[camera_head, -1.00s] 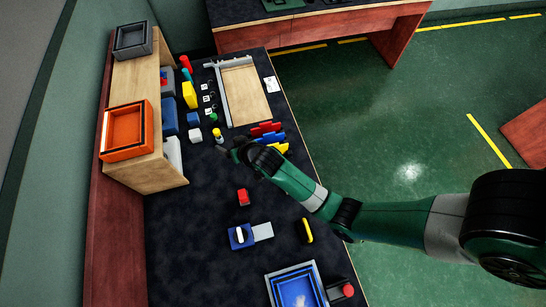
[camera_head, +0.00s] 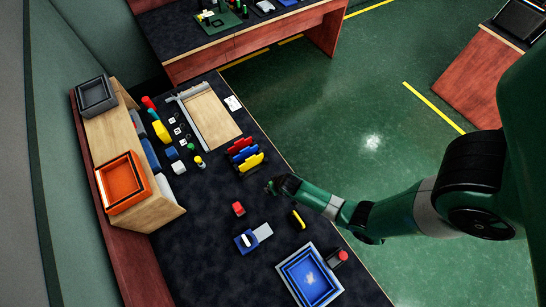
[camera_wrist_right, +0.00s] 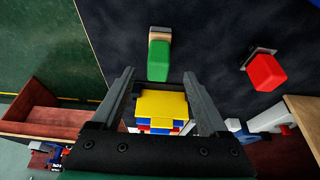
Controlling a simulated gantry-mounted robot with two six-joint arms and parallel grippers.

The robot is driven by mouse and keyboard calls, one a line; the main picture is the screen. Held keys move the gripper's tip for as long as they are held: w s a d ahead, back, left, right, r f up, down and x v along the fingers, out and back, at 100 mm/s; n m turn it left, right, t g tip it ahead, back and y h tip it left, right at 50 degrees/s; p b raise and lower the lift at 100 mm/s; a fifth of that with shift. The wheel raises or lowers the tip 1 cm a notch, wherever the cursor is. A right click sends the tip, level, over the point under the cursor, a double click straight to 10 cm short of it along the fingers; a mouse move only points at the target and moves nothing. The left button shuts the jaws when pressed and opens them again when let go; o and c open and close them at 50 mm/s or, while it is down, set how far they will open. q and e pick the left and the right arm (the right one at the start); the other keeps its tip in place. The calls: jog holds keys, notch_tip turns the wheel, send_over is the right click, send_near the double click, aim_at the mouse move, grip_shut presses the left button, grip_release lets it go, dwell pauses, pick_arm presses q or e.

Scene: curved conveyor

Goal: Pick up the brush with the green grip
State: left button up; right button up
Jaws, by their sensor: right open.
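The brush with the green grip (camera_wrist_right: 159,60) shows in the right wrist view, with a pale end at its top. It lies on the dark mat just beyond my fingertips. In the head view I cannot make it out; my arm probably covers it. My right gripper (camera_wrist_right: 158,75) is open, its two fingers apart on either side of the line to the green grip, not touching it. In the head view my right gripper (camera_head: 271,186) is over the table, below the colored blocks. My left gripper is not in view.
A yellow block (camera_wrist_right: 162,103) with red and blue ones behind it shows between the fingers; the colored row (camera_head: 252,162) is above the gripper in the head view. A blue tray (camera_head: 335,283) stands near the front.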

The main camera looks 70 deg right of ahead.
jog(key=shift+b+x, duration=0.4)
jog(key=shift+x, duration=0.7)
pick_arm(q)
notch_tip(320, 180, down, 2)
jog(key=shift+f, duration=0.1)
pick_arm(e)
jog(key=b+x, duration=0.4)
jog(key=shift+s+d+f, duration=0.1)
jog(key=shift+s+f, duration=0.05)
jog(key=shift+f, duration=0.15)
jog(key=shift+d+f, duration=0.1)
jog(key=shift+f, duration=0.1)
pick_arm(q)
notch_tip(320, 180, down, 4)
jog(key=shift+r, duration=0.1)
pick_arm(e)
grip_shut()
